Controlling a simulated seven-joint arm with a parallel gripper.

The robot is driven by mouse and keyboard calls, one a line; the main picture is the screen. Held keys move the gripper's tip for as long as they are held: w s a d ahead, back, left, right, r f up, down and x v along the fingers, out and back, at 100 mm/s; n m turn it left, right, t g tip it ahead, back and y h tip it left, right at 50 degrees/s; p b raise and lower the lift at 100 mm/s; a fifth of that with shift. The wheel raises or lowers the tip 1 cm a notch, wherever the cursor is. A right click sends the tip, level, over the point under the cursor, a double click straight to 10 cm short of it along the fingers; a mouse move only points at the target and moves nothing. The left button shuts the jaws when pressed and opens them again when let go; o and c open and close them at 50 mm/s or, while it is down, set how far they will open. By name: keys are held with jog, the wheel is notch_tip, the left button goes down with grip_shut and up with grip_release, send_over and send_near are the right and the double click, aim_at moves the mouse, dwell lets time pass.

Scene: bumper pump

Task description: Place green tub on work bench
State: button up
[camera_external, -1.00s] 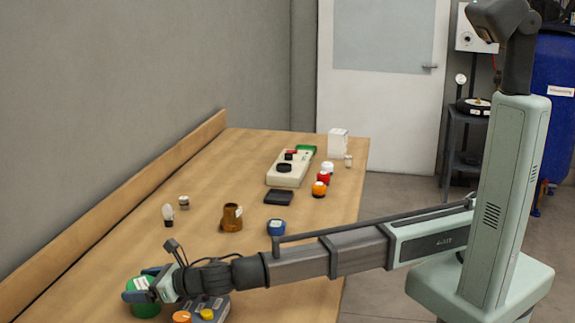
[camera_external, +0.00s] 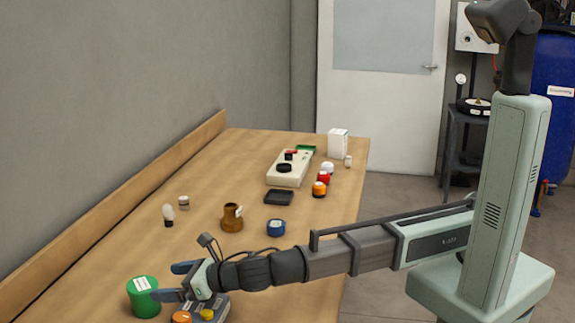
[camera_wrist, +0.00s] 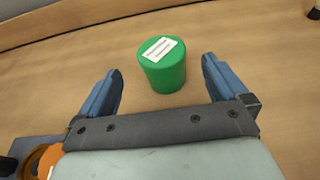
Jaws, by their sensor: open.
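A green tub (camera_external: 144,298) with a white label on its lid stands upright on the wooden work bench (camera_external: 130,240), near the front left of the external view. In the wrist view the tub (camera_wrist: 163,68) stands ahead of my fingertips, roughly centred between them. My gripper (camera_external: 178,281) is open and empty, just to the right of the tub and apart from it. Both blue fingers of my gripper (camera_wrist: 163,76) show in the wrist view, with a clear gap to the tub.
A grey device with orange and yellow knobs (camera_external: 203,312) lies under my wrist. A brown pot (camera_external: 232,218), a blue jar (camera_external: 276,228), a black tray (camera_external: 279,198) and several small jars stand further back. The left edge has a raised board (camera_external: 110,212).

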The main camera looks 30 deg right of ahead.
jog(key=shift+v, duration=1.7)
